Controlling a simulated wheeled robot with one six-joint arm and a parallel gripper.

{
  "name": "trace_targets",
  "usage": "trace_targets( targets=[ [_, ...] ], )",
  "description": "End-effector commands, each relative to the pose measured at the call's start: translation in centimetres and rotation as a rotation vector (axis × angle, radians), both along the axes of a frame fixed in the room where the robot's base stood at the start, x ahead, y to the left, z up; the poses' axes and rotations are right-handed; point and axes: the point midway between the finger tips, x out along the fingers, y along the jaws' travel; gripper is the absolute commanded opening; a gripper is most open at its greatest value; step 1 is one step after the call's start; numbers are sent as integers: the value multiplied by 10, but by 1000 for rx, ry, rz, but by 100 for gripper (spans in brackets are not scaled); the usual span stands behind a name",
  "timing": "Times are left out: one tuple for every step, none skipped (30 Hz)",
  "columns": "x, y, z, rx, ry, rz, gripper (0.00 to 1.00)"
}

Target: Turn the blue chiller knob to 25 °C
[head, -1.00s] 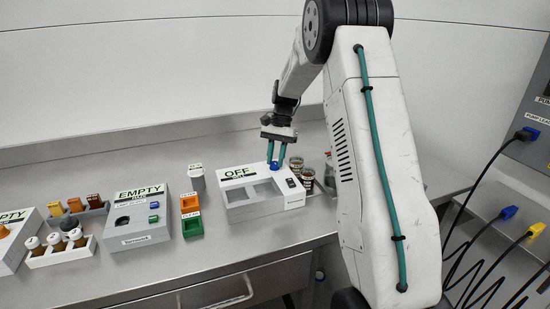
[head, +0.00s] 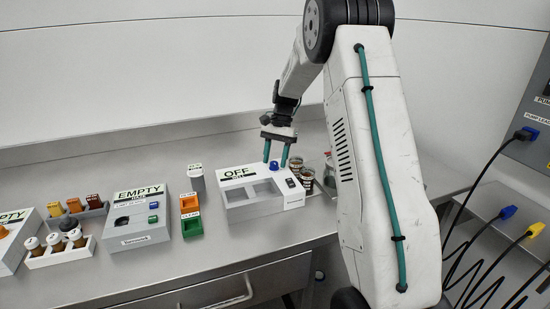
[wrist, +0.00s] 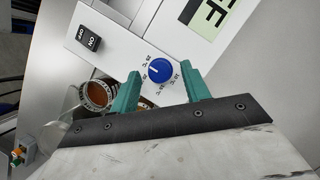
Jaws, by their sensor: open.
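The blue chiller knob (head: 274,165) is on top of the white chiller box (head: 236,211), near its back right. The box's display reads OFF. My gripper (head: 275,163) is open at the knob, with teal fingers spread and nothing held. In the wrist view, the knob (wrist: 159,70) shows between and slightly beyond the fingertips (wrist: 160,70), with gaps on both sides. A white pointer line is on the knob, and small tick labels surround it, too small to read surely. A black rocker switch (wrist: 89,38) is on the same box.
Glass jars with brown contents (head: 306,178) stand close to the right of the box. The counter in front is clear.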

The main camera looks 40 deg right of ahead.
Motion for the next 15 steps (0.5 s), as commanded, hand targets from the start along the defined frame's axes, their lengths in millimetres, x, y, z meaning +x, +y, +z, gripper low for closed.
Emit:
trace_targets(
  targets=[
    [1,-1,3,0,-1,0,47],
    [1,-2,5,0,-1,0,47],
    [2,-4,10,-1,-3,-1,47],
    [3,-5,14,-2,-3,-1,47],
    [4,-7,18,-2,-3,-1,47],
    [5,-9,25,-2,-3,-1,47],
    [7,-11,30,-2,-4,-1,47],
    [7,-13,35,-2,-3,-1,47],
    [9,-15,41,-2,-4,-1,47],
    [10,-17,46,-3,-4,-1,47],
    [10,-19,50,-2,-3,-1,47],
    [12,-21,55,-3,-4,-1,47],
    [12,-22,59,-2,-3,-1,47],
    [13,-23,62,-1,-2,0,47],
    [14,-25,65,-2,-3,-1,47]
  ],
)
